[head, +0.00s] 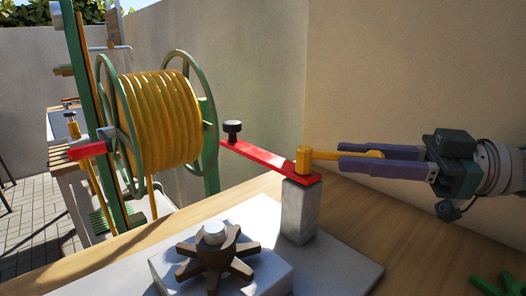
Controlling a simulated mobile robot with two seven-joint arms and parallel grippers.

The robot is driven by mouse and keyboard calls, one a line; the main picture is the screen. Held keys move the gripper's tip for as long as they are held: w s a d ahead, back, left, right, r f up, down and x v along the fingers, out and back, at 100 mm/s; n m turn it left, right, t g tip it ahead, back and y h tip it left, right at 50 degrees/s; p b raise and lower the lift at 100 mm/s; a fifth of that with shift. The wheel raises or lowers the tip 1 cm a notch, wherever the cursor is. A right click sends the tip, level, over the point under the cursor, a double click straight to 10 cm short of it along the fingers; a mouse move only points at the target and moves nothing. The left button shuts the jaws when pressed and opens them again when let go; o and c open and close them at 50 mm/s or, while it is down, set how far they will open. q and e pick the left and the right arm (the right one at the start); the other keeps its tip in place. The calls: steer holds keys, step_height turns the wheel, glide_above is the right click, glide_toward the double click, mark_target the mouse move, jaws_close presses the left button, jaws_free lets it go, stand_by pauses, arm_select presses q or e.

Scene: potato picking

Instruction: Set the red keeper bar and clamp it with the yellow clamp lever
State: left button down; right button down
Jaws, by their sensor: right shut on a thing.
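The red keeper bar (258,157) runs from near the hose reel to the top of a grey post (299,212), and its near end lies on that post. A dark knob stands up at its far end. The yellow clamp lever (303,160) has its round hub on the bar above the post, and its arm points right. My right gripper (345,157) comes in from the right and is shut on the lever's arm with its purple fingers. My left gripper is not in view.
A green reel with yellow hose (160,118) stands left of the bar. A brown star knob (217,258) sits on a grey block in front. A green part (497,286) lies at the bottom right. Walls close off the back and right.

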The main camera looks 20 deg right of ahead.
steer(key=c, duration=0.9)
jaws_free()
steer(key=shift+o, duration=0.2)
step_height(320, 180, up, 20)
steer(key=p, duration=0.6)
